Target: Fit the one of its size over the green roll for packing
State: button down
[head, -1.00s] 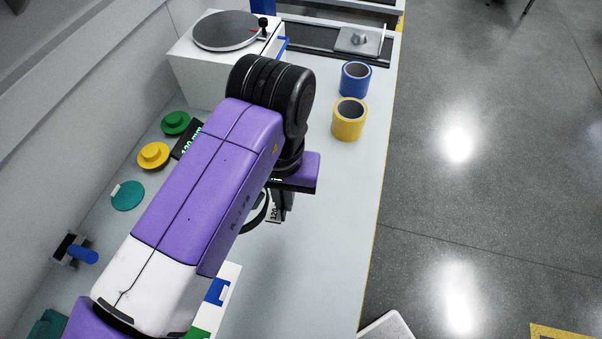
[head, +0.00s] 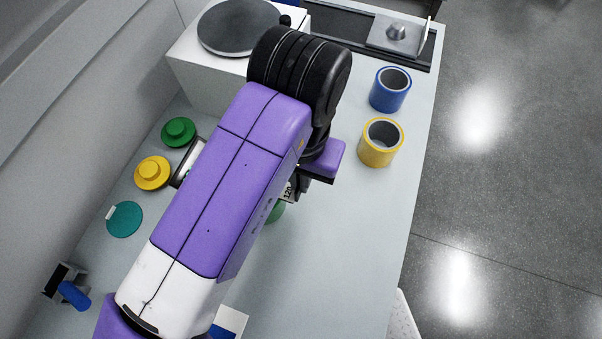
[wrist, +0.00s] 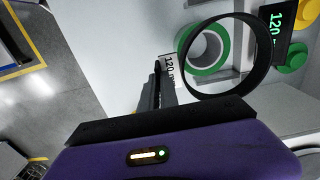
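My gripper (wrist: 160,88) is shut on the tag of a thin black ring (wrist: 262,82); the tag (wrist: 169,68) reads 120. The green roll (wrist: 193,68), with a pale grey core, stands on the bench below the ring in the wrist view. The ring partly overlaps the roll there, with its centre off to the right and lower; it looks held above the roll, and I cannot tell the gap. In the head view only a bit of the green roll (head: 276,212) shows beside my arm, the tag (head: 289,191) shows above it, and the ring is hidden.
A yellow roll (head: 376,156) and a blue roll (head: 388,101) stand near the bench's right edge. A dark display (wrist: 277,32) reads 120. Green (head: 178,132) and yellow (head: 152,173) knobs and a teal disc (head: 124,219) lie left. The bench (head: 340,250) is clear at front right.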

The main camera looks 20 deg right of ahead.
jog(key=shift+f+b, duration=2.1)
jog(key=shift+f, duration=0.85)
jog(key=shift+f, duration=0.25)
jog(key=shift+f+b, duration=0.35)
jog(key=shift+b, duration=0.1)
jog(key=shift+f+b, duration=3.55)
jog(key=shift+f, duration=1.25)
jog(key=c, duration=1.5)
grip_release()
jog(key=shift+c, duration=0.2)
jog(key=shift+r, duration=0.15)
